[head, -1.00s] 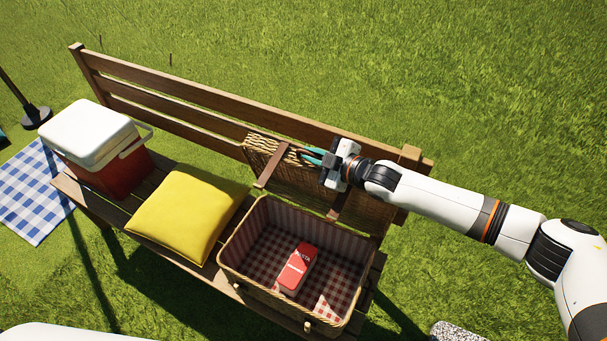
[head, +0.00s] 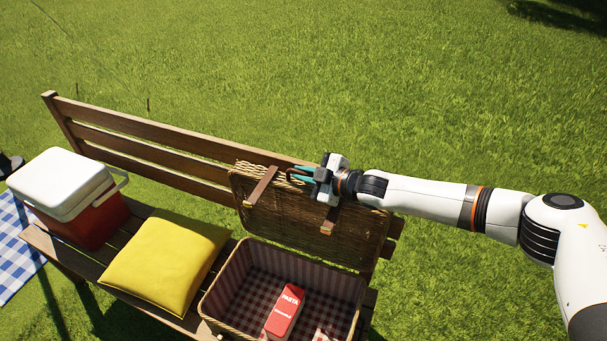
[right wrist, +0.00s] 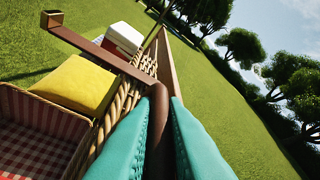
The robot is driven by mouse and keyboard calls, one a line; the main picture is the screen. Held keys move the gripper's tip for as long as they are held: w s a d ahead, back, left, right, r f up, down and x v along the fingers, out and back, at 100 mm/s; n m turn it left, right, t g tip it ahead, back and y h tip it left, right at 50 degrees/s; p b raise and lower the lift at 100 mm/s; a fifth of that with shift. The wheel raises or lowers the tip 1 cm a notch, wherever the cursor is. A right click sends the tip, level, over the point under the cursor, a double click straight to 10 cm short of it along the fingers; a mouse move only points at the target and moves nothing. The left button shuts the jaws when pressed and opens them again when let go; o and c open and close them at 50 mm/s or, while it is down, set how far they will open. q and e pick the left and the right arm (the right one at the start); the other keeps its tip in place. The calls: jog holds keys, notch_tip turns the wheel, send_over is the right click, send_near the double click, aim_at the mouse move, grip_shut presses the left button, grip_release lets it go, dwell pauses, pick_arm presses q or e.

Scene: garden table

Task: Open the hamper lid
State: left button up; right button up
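The wicker hamper (head: 212,300) stands open on the bench seat. Its lid (head: 345,225) is swung up at the back, close to the bench backrest, with brown straps on it. My right gripper (head: 300,174) is at the lid's upper edge, its teal fingers on either side of the brown lid handle. In the right wrist view the handle (right wrist: 159,115) runs between the fingers, with no clear gap showing, and a lid strap (right wrist: 105,55) sticks out to the left. My left gripper is not in view.
A red pasta box (head: 285,311) lies in the hamper on checked lining. A yellow cushion (head: 165,258) and a red cooler with a white lid (head: 62,182) are to its left on the bench (head: 150,132). Grass is open behind.

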jog(key=o, duration=0.4)
jog(key=b+v, duration=0.1)
jog(key=v, duration=1.1)
jog(key=shift+s, duration=0.1)
